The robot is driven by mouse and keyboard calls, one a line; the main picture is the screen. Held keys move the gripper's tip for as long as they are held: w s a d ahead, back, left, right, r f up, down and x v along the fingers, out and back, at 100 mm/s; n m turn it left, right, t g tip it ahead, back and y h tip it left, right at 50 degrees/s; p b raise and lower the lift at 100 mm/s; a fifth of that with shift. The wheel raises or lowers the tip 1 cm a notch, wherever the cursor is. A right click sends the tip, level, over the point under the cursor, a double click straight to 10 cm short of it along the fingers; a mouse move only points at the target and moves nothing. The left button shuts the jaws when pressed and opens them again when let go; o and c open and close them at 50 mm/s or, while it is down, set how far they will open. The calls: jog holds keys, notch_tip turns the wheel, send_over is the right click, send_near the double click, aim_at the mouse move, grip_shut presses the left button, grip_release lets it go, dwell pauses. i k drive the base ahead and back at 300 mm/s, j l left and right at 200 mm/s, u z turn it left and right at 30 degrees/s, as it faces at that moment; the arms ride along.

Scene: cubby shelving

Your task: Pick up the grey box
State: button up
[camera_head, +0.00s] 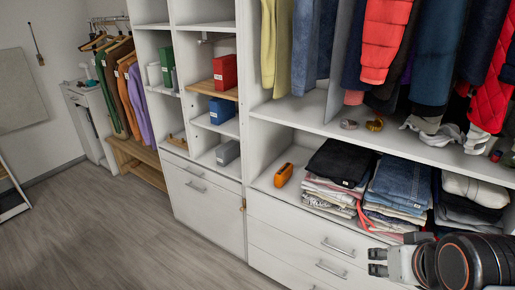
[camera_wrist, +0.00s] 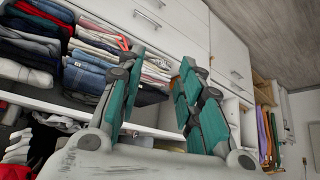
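The grey box (camera_head: 227,153) sits in a low cubby of the white shelving, left of centre in the head view. It stands below the blue box (camera_head: 221,110) and the red box (camera_head: 225,72). My gripper (camera_head: 378,262) is at the lower right of the head view, in front of the drawers and well apart from the grey box. In the wrist view my gripper (camera_wrist: 157,72) is open, with its teal-padded fingers spread and nothing between them. I cannot make out the grey box in the wrist view.
An orange object (camera_head: 284,175) lies on the shelf above the drawers, right of the grey box's cubby. Folded clothes (camera_head: 338,163) are stacked farther right. The wooden floor (camera_head: 110,225) at left is clear.

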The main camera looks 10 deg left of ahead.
aim_at(229, 152)
jog(key=i+j+z, duration=0.2)
jog(key=j, duration=0.35)
jog(key=i+j+z, duration=0.15)
jog(key=j, duration=0.4)
jog(key=i+j+z, duration=0.2)
jog(key=j, duration=0.35)
jog(key=j+z, duration=0.2)
jog(key=j, duration=1.6)
jog(key=i+j, duration=0.1)
jog(key=j, duration=0.1)
